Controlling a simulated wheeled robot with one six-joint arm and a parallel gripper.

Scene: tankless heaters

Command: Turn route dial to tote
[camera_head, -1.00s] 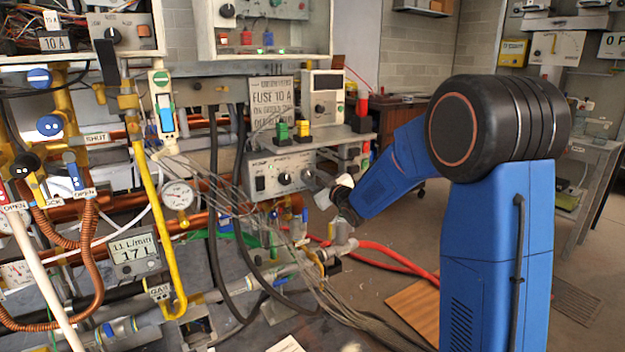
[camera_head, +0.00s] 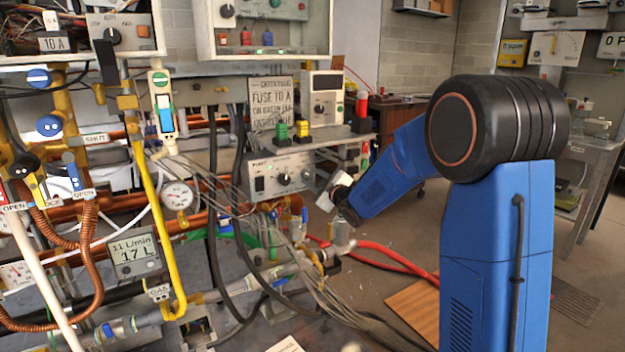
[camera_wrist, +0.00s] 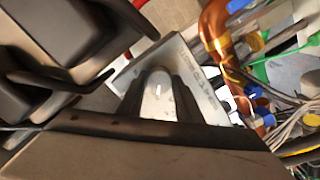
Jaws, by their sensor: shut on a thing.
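In the wrist view a pale grey dial (camera_wrist: 158,98) with a short white mark sits on a light grey panel (camera_wrist: 190,78) with faint lettering I cannot read. My gripper (camera_wrist: 159,88) has a dark finger on either side of the dial and is shut on it. In the head view a grey control box (camera_head: 266,179) with knobs on its front stands on the bench. My gripper (camera_head: 320,183) is at the right part of that front, and the wrist partly hides the held dial. The dial's setting words are not readable.
Copper pipes (camera_wrist: 214,32), thin wires and a green strap lie close beside the panel. In the head view a yellow pipe (camera_head: 150,215), a pressure gauge (camera_head: 178,195) and hanging black hoses crowd the left. Red hoses (camera_head: 390,258) run below my arm. The floor at right is mostly open.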

